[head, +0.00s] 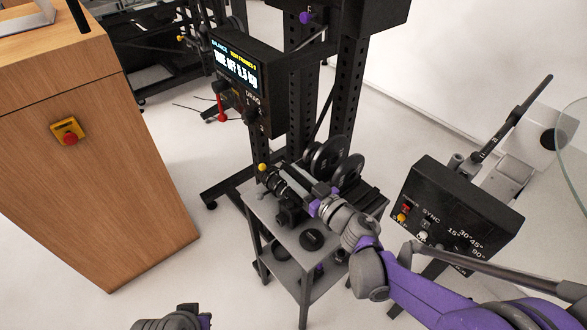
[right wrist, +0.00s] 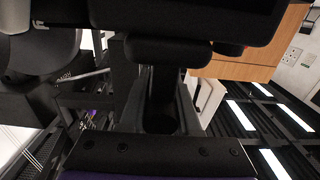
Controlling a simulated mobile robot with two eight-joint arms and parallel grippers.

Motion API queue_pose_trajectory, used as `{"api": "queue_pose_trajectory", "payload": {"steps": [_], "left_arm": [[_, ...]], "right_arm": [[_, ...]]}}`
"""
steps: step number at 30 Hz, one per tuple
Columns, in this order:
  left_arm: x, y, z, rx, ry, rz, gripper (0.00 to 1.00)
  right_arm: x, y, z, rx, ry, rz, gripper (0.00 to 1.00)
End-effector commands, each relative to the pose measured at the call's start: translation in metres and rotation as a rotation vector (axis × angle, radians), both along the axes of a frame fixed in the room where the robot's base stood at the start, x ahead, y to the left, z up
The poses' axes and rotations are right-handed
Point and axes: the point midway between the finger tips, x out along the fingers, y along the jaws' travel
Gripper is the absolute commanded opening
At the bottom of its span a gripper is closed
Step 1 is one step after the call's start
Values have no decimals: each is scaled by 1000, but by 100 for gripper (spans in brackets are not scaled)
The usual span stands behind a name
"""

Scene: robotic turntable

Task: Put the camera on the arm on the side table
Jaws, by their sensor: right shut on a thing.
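My right gripper (head: 303,194) is over the grey side table (head: 262,218) in the head view, at the end of my purple and grey right arm. It is shut on a black thing, which seems to be the camera (head: 289,214); the gripper partly hides it. In the right wrist view a large black body (right wrist: 185,22) fills the top, at the fingers. I cannot tell whether it touches the tabletop. A dark ribbed cylinder with a yellow knob (head: 262,167) lies at the gripper's far left. My left gripper is out of view; only a grey arm part shows at the bottom edge.
Black weight plates (head: 346,171) stand at the table's back right, and a dark disc (head: 311,240) lies near its front. A black post with a display box (head: 245,82) rises behind. A black SYNC control box (head: 455,215) is right, a wooden cabinet (head: 110,190) left.

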Motion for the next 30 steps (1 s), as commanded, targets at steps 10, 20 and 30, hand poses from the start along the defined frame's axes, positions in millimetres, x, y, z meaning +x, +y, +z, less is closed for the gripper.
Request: {"api": "queue_pose_trajectory", "payload": {"steps": [10,20,30], "left_arm": [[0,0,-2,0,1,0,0],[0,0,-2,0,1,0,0],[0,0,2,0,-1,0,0]], "right_arm": [[0,0,-2,0,0,0,35],[0,0,-1,0,0,0,61],[-19,-15,1,-2,-1,-3,61]]}}
